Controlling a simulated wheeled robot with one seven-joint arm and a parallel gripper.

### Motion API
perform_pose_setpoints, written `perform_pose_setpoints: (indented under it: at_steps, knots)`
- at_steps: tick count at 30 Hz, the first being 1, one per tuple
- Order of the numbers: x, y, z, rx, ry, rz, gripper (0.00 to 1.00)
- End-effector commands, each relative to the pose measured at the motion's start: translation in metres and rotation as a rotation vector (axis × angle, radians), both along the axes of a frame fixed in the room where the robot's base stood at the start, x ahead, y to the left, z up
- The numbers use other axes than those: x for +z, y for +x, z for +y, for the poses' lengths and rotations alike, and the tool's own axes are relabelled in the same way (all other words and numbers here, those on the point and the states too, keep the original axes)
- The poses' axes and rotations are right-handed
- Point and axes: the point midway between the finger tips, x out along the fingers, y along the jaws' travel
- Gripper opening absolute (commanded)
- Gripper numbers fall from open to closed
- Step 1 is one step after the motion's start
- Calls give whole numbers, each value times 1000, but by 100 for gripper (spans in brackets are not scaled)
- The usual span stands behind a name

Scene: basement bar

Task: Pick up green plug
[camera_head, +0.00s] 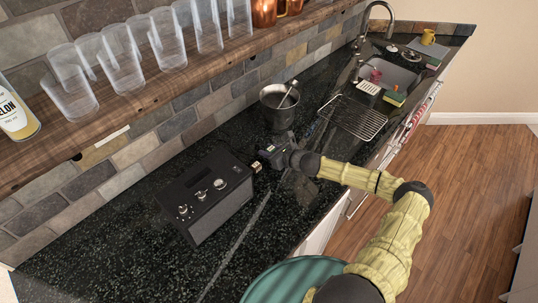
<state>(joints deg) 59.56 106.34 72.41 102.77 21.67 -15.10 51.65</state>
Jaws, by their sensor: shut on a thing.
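My gripper (265,155) is over the dark counter, just right of the far right corner of a black box with knobs (206,195). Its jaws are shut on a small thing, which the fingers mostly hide. A small yellowish piece (257,167) shows at the fingertips, close to the box's right side. I cannot tell whether it touches the box. No clear green surface shows there, so the green plug is not plainly visible in this view.
A metal pot (278,113) stands behind my gripper. A wire rack (352,118) and a sink (392,74) are farther right. A wooden shelf (165,78) with several glasses overhangs the back left. The speckled counter (110,245) is clear at front left.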

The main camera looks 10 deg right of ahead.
Motion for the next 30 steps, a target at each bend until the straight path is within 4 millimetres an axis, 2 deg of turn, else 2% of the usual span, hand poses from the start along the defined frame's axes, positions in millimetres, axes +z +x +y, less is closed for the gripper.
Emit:
perform_pose_setpoints:
  at_steps: [9, 15, 30]
  knots:
    - [53, 0, 0, 2, -4, -4, 8]
    - [74, 0, 0, 0, -1, -1, 8]
    - [79, 0, 0, 1, 1, 1, 8]
